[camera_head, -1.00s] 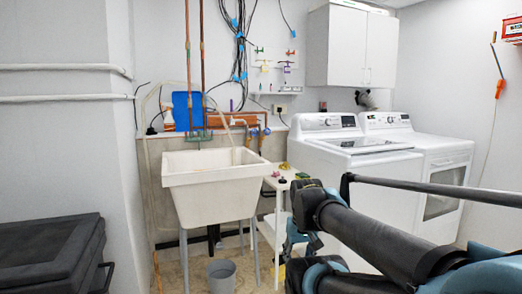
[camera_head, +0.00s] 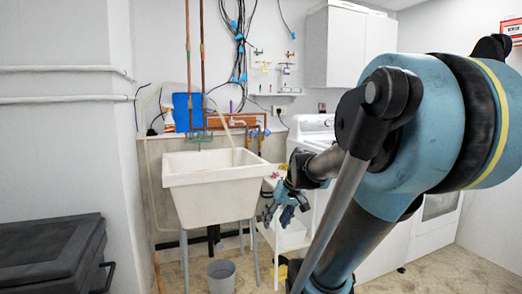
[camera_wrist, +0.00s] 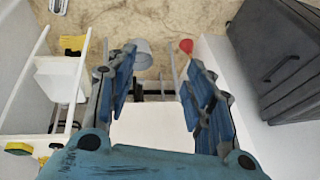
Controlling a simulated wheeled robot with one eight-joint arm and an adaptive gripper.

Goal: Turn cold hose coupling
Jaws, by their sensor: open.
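Small valves with blue and orange handles (camera_head: 259,133) sit on the copper pipework on the wall behind the sink. They are too small to tell which part is the cold hose coupling. My gripper (camera_head: 284,204) is open and empty, in front of the sink's right side and lower than the valves. In the wrist view my gripper (camera_wrist: 160,62) points down, its blue fingers apart with nothing between them. No coupling can be made out in the wrist view.
The white utility sink (camera_head: 212,179) stands on legs, with a grey bucket (camera_head: 221,276) below. A small white shelf table (camera_head: 284,238) is right of it, beside the washer (camera_head: 312,128). A dark chest (camera_head: 50,250) stands at left.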

